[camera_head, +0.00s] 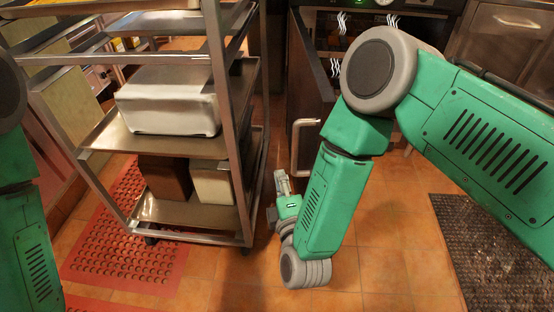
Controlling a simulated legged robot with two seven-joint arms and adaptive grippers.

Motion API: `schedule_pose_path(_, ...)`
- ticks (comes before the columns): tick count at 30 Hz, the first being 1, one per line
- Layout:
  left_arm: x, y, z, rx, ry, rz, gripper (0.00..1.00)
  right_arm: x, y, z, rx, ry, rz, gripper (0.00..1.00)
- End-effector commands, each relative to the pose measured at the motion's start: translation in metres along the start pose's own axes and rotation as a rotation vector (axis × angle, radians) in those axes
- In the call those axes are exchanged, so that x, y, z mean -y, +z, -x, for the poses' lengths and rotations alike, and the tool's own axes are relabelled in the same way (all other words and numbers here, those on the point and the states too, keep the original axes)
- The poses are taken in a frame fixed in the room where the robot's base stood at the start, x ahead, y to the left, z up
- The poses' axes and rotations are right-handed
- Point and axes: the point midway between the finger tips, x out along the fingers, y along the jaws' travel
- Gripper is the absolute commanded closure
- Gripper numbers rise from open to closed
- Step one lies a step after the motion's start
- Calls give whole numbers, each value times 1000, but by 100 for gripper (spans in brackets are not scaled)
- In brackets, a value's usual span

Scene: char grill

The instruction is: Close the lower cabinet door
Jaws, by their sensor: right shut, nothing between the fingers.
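A dark door panel (308,62) stands open below the oven-like unit at the back centre, its face seen at a steep angle. A pale metal bar handle (295,148) shows just below it, at its near end. My right arm hides the panel's right side and much of the opening behind. My right gripper (281,176) is shut and empty, low over the tiled floor. In the picture it is just below and left of the handle; no contact is visible. My left arm shows at the left edge, but its gripper is out of view.
A wheeled metal rack (240,130) with boxes on its shelves stands close left of my right gripper. A red perforated mat (120,255) lies under its left side. A dark mat (495,245) lies at right. Steel cabinets (505,50) stand at back right. Tiled floor is clear at front centre.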

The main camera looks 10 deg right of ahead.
Motion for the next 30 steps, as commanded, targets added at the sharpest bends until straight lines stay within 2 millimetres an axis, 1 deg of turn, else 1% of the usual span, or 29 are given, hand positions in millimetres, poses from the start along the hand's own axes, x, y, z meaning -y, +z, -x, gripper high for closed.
schedule_pose_path(5, 0, 0, -8, 0, 0, 0, 100, 0, 1, -23, 4, 6, 3, 100)
schedule_pose_path(12, 0, 1, -26, 0, 0, 1, 100, 2, 3, -74, 5, 5, -2, 100)
schedule_pose_path(16, 0, 2, -35, 0, 0, 0, 100, 2, 3, -100, 4, 5, -3, 100)
schedule_pose_path(18, 0, 2, -38, 0, 0, 0, 100, 2, 15, -95, 4, -1, 1, 100)
schedule_pose_path(22, 0, 2, -42, 0, 0, 0, 100, 1, 29, -89, 2, -1, 1, 100)
schedule_pose_path(26, 0, 2, -44, 0, 0, 0, 100, 0, 36, -86, 1, 1, 1, 100)
schedule_pose_path(30, 0, 2, -44, 0, 0, 1, 100, -1, 38, -84, -1, 1, 1, 100)
